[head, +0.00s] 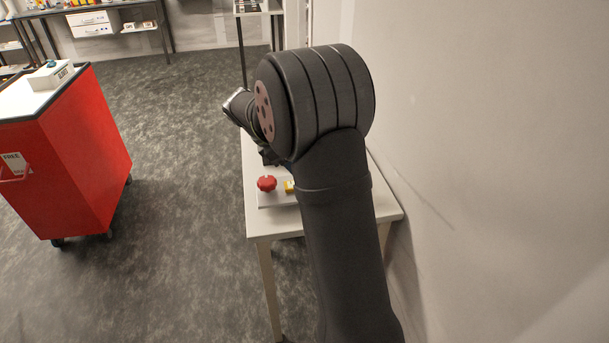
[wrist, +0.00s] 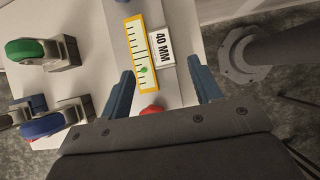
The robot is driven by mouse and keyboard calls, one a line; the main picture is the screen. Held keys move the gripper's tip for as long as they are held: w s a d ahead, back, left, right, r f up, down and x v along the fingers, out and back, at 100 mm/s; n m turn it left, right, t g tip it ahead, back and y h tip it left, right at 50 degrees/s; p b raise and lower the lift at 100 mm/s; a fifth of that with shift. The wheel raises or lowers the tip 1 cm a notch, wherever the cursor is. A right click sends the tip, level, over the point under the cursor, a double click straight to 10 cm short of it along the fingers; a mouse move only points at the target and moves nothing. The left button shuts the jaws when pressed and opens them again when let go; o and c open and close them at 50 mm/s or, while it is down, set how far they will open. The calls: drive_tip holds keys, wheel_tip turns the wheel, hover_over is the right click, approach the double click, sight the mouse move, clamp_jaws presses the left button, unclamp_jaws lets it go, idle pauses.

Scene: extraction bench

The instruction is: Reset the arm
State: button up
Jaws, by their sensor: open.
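My gripper (wrist: 166,73) shows in the wrist view with its two blue fingers spread apart. Nothing is held between them. Beyond and between the fingers lies a white plate with a yellow-framed scale (wrist: 131,43) and a label reading 40 MM (wrist: 162,47). A red round part (wrist: 152,111) shows between the fingers, close to the gripper body, partly hidden. In the head view my black arm is bent over a small white table (head: 275,222), and the arm hides the gripper's fingers.
On the white table are a red knob (head: 267,183) and a yellow part (head: 290,186). The wrist view shows green (wrist: 25,50) and blue (wrist: 42,127) clamp-like parts at left. A red cart (head: 75,150) stands left, a wall (head: 480,150) right; floor between cart and table is clear.

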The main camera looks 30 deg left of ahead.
drive_tip(key=shift+v, duration=1.1)
drive_tip(key=x, duration=1.2)
drive_tip(key=shift+f, duration=0.1)
